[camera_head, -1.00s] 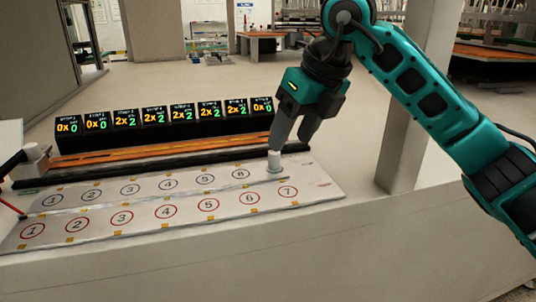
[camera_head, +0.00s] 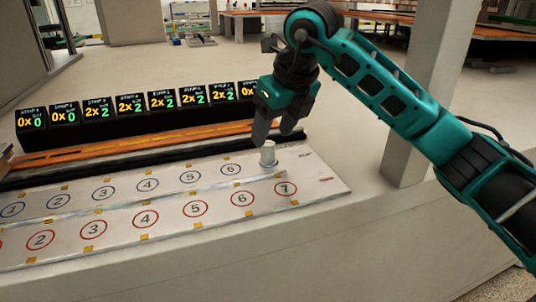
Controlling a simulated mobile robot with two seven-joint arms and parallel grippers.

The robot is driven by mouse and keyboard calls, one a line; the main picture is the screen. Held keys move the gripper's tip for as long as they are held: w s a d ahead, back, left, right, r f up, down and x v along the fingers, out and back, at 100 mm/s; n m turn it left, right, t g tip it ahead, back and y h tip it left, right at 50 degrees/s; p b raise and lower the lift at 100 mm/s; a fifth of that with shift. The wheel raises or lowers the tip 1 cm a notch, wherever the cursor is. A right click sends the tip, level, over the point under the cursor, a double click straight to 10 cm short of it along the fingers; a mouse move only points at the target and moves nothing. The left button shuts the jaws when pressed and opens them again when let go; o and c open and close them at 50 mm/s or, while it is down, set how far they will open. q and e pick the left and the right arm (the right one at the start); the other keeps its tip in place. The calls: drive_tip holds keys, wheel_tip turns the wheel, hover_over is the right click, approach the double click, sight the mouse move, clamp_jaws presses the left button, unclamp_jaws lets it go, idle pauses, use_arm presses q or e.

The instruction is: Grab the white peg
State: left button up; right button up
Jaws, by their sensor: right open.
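The white peg (camera_head: 268,154) is a short upright cylinder on the white numbered board (camera_head: 322,180). It stands at the right end of the back row, just right of the circle marked 6, and covers the spot under it. My right gripper (camera_head: 274,136) is open and points down, with its dark fingertips just above and behind the peg's top in the picture. I see nothing between the fingers. Whether a finger touches the peg, I cannot tell. My left gripper is not in view.
A row of black displays (camera_head: 130,103) with lit numbers stands behind the board. An orange strip (camera_head: 130,152) on a dark rail runs between them. A grey pillar (camera_head: 420,100) rises at the right. The board's circles look empty.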

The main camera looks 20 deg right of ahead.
sight(269, 143)
drive_tip(key=x, duration=0.5)
drive_tip(key=shift+b, duration=0.4)
clamp_jaws()
drive_tip(key=shift+r, duration=0.1)
